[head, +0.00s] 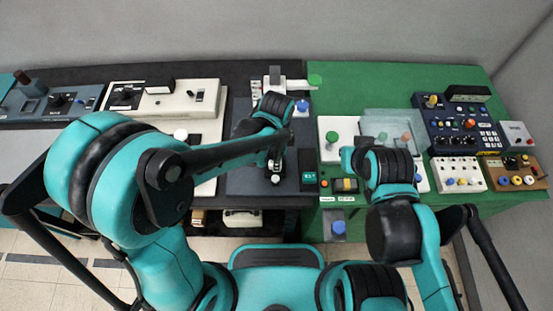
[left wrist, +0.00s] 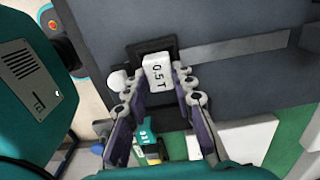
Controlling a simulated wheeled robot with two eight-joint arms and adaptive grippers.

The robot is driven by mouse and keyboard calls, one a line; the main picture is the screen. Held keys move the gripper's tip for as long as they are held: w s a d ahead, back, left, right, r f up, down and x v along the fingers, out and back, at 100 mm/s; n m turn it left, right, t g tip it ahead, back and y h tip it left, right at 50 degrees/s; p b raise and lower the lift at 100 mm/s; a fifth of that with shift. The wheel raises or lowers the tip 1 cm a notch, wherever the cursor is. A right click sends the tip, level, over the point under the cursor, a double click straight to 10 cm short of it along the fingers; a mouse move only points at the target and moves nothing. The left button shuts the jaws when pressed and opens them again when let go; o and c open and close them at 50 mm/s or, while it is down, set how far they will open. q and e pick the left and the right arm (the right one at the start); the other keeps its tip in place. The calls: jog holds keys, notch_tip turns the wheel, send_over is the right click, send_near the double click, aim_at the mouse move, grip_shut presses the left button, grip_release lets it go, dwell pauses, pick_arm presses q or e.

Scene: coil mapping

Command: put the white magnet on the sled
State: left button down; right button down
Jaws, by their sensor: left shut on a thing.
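The white magnet (left wrist: 157,73) is a small white block with dark lettering that looks like "0.5T". My left gripper (left wrist: 160,88) is shut on it, with one finger on each side. The sled (left wrist: 143,50) looks like a dark square holder on the grey board, right behind and around the magnet in the left wrist view; I cannot tell whether the magnet touches it. A round white knob (left wrist: 117,81) is beside the holder. In the head view my left gripper (head: 275,163) points down over the dark board, and the magnet is mostly hidden.
A light strip (left wrist: 235,46) runs along the board from the holder. The green mat (head: 345,80) at right carries a dark blue control box (head: 445,130) and several coloured knobs. White and blue instrument boxes stand at left.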

pick_arm(q)
jog(key=shift+f, duration=0.15)
jog(key=c, duration=1.5)
grip_release()
jog(key=shift+c, duration=0.2)
jog(key=shift+r, duration=0.4)
notch_tip(320, 180, up, 12)
jog(key=f+p, duration=0.1)
jog(key=p, duration=0.3)
jog(key=s+a+r+n+t, duration=0.2)
jog(key=a+r+n+t, duration=0.1)
jog(key=a+n, duration=0.6)
jog(key=s+a+r+n+t, duration=0.3)
jog(key=a+n+t, duration=0.1)
jog(key=a+n, duration=0.5)
jog(key=shift+a+r, duration=0.15)
